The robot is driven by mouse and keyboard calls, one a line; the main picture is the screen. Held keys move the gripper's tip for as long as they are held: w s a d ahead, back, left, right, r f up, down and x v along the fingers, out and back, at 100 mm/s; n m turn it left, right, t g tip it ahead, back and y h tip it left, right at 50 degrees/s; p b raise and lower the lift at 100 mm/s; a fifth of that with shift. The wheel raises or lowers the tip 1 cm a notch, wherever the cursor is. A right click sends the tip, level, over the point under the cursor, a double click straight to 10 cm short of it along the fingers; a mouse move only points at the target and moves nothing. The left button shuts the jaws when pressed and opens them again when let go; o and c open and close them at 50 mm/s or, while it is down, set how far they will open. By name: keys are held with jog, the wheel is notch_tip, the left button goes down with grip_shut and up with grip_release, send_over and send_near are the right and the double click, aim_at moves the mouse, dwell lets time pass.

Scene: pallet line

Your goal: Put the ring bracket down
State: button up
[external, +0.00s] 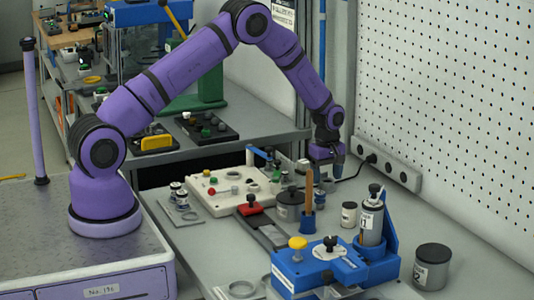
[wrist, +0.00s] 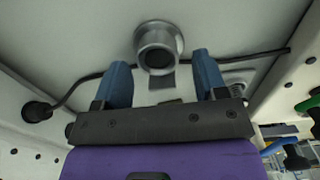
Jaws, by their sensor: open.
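A grey metal ring bracket (wrist: 174,32) with a round collar and a flat tab is in the wrist view, on the pale surface just beyond my fingertips. My gripper (wrist: 162,75) has its two blue fingers apart, and nothing is clamped between them. The bracket's collar is in line with the gap between the fingers; I cannot tell whether either finger touches it. In the external view my gripper (external: 327,158) points down over the back of the bench, near the socket strip. I cannot make out this bracket there.
A black cable (wrist: 75,82) runs behind my fingers from a plug. The white fixture board (external: 205,197) is left of my gripper. A brown-handled tool in a blue holder (external: 308,222), dark pot (external: 289,207) and blue fixture (external: 318,272) stand nearer. The pegboard wall (external: 450,100) bounds the right.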

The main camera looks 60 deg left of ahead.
notch_tip(320, 180, up, 11)
notch_tip(320, 180, up, 17)
jog(key=m+t, duration=0.1)
jog(key=m, duration=0.3)
send_over(326, 182)
jog(key=s+d, duration=0.3)
jog(key=s, duration=0.5)
jog(key=s+d+r+m+t, duration=0.2)
jog(key=s+d+r+m, duration=0.15)
jog(key=s+r, duration=0.65)
jog(key=s+d+r+m+t, duration=0.1)
jog(key=s+m, duration=0.4)
jog(key=s, duration=0.9)
jog(key=s+d+r+m+t, duration=0.1)
jog(key=s+m, duration=0.4)
jog(key=s, duration=1)
jog(key=shift+s+d+r, duration=0.25)
jog(key=shift+d+r, duration=0.1)
jog(key=shift+d, duration=0.35)
